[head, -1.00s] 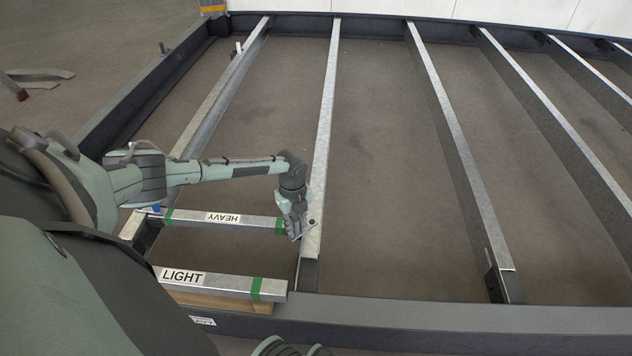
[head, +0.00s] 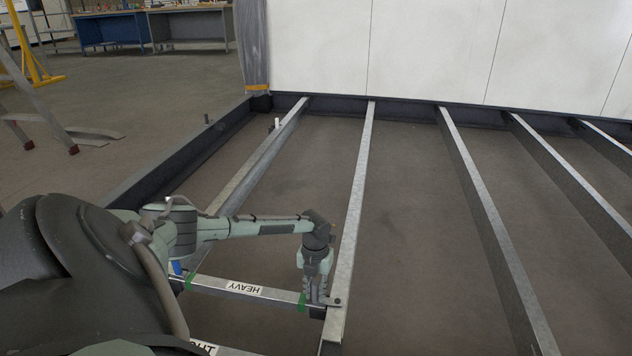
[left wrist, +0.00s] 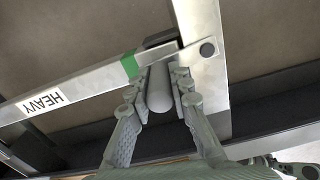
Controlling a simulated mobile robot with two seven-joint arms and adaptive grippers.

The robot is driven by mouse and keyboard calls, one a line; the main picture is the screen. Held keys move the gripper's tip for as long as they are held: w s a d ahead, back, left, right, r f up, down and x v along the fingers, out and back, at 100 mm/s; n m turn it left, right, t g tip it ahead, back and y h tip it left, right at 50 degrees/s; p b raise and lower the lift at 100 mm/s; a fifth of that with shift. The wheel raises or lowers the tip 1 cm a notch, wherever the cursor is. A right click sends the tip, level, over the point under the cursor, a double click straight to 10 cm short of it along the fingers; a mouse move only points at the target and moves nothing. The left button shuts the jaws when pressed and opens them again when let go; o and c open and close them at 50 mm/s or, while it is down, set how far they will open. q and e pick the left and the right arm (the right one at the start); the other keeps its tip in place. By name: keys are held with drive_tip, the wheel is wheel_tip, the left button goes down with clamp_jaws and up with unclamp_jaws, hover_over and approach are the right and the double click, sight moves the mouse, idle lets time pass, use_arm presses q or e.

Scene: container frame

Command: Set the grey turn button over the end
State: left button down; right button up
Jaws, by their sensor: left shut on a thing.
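The grey turn button (left wrist: 189,62) is a flat plate with a dark round pivot bolt (left wrist: 207,49) on the long metal beam (left wrist: 206,18). In the head view its bolt end (head: 336,301) shows just right of my left gripper (head: 318,299). The bar marked HEAVY (left wrist: 85,83) meets the beam here, with green tape near its end. In the left wrist view my left gripper (left wrist: 166,75) is shut on a grey rounded knob (left wrist: 160,92) beside the plate. The fingers partly hide the plate, so how far it covers the bar's end is unclear. My right gripper is not in view.
A second bar, marked LIGHT (head: 205,346), lies nearer me and is mostly cut off. More parallel beams (head: 490,215) run off to the right, with open floor between them. A dark frame edge (head: 175,165) runs along the left.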

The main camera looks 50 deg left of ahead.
use_arm(q)
drive_tip(key=shift+w+a+m, duration=0.15)
drive_tip(key=shift+m, duration=0.15)
drive_tip(key=c, duration=1.4)
unclamp_jaws()
drive_tip(key=shift+o, duration=0.2)
wheel_tip(320, 180, up, 12)
drive_tip(key=shift+r, duration=0.1)
